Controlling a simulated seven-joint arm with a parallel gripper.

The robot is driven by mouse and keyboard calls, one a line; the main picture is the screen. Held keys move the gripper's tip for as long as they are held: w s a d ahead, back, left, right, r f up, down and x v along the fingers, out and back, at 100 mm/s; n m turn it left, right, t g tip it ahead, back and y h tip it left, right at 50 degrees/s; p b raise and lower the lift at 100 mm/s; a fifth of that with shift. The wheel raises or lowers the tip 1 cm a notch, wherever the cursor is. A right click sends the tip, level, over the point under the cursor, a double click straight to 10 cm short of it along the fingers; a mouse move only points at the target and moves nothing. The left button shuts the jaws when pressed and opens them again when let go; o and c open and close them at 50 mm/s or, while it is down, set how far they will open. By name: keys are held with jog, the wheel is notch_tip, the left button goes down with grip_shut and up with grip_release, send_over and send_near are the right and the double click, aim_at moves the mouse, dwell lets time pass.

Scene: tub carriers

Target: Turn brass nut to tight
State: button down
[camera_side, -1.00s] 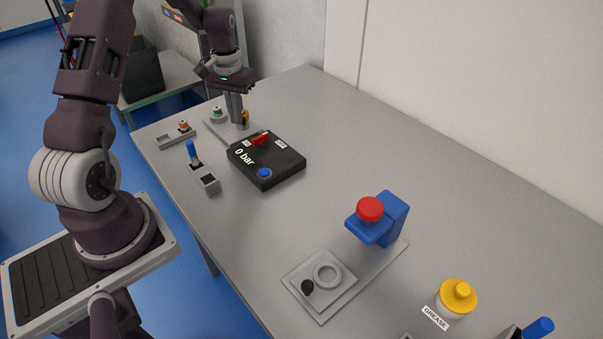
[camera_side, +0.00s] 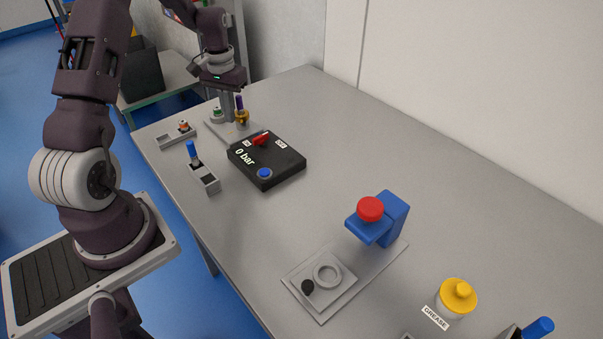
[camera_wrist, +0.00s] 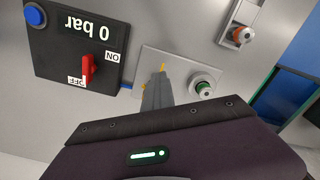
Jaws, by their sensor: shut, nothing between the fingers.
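The brass nut (camera_side: 241,117) sits on a grey base plate (camera_side: 222,130) at the far left of the bench, with a purple upright piece (camera_side: 239,102) above it. My gripper (camera_side: 229,117) points down beside the nut, just left of it in the side view. Its fingers are shut and empty. In the wrist view my gripper (camera_wrist: 155,90) covers most of the nut, and only bits of brass (camera_wrist: 163,67) show past the fingers. I cannot tell whether the fingers touch the nut. A green-ringed fitting (camera_side: 217,115) stands on the same plate and shows in the wrist view (camera_wrist: 204,90).
A black box (camera_side: 266,160) reading "0 bar", with a red switch and blue button, stands close by. A grey holder with an orange-ringed part (camera_side: 183,126) and a blue-handled lever (camera_side: 193,152) are nearby. The right bench area behind the box is clear.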

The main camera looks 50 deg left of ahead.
jog(key=shift+w, duration=0.2)
jog(key=shift+s, duration=0.3)
notch_tip(320, 180, up, 7)
jog(key=w+d, duration=0.2)
jog(key=d, duration=0.1)
notch_tip(320, 180, down, 7)
jog(key=shift+s+a, duration=0.1)
jog(key=shift+s, duration=0.05)
dwell(0.3)
jog(key=shift+a, duration=0.2)
dwell(0.5)
